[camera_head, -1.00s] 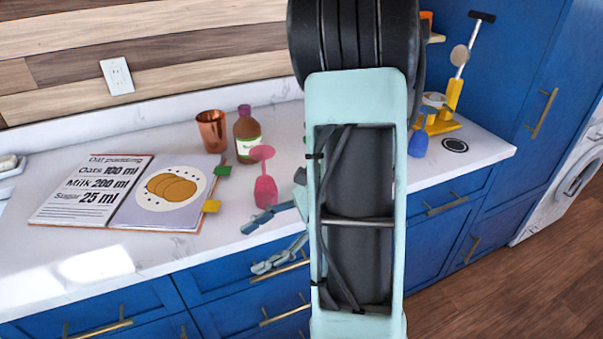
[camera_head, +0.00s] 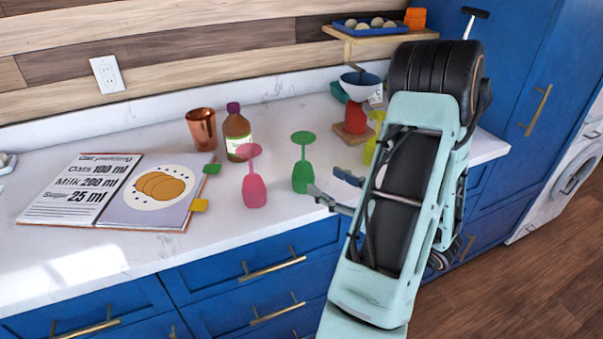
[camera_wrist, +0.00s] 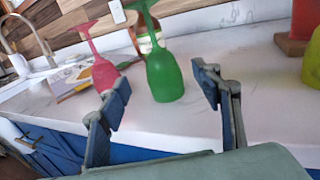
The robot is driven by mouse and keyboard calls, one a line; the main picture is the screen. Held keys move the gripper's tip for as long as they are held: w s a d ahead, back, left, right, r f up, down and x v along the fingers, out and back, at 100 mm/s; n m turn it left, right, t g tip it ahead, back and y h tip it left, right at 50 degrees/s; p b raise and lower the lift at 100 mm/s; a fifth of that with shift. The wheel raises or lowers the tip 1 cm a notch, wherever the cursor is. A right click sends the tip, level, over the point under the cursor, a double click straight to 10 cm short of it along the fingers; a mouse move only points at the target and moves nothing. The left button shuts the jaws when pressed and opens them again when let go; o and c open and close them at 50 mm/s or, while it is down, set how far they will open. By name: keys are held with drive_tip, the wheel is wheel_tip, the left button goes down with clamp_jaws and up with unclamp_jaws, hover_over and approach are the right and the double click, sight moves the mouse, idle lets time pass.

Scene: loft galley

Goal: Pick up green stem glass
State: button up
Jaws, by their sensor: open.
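The green stem glass (camera_head: 302,164) stands upside down on the white counter, its bowl down and its round foot up. In the wrist view the green glass (camera_wrist: 165,78) is ahead of my gripper, between the lines of the two fingers. My gripper (camera_head: 335,189) is open and empty at the counter's front edge, just right of the green glass and apart from it. In the wrist view my gripper's fingers (camera_wrist: 165,88) are spread wide. A pink stem glass (camera_head: 254,180), also upside down, stands to the left of the green one.
A brown bottle (camera_head: 237,132) and a copper cup (camera_head: 202,129) stand behind the pink glass. An open recipe book (camera_head: 150,215) lies left. A yellow glass (camera_head: 374,135) and a red stand with a bowl (camera_head: 356,117) are right, partly behind my arm. A wall shelf (camera_head: 380,35) holds eggs.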

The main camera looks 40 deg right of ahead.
sight(311, 172)
drive_tip(key=w, duration=0.3)
drive_tip(key=w+a, duration=0.1)
drive_tip(key=w, duration=0.1)
drive_tip(key=w+p, duration=0.1)
drive_tip(key=w, duration=0.2)
drive_tip(key=shift+w+a, duration=0.15)
drive_tip(key=shift+w, duration=0.2)
drive_tip(key=c, duration=1.3)
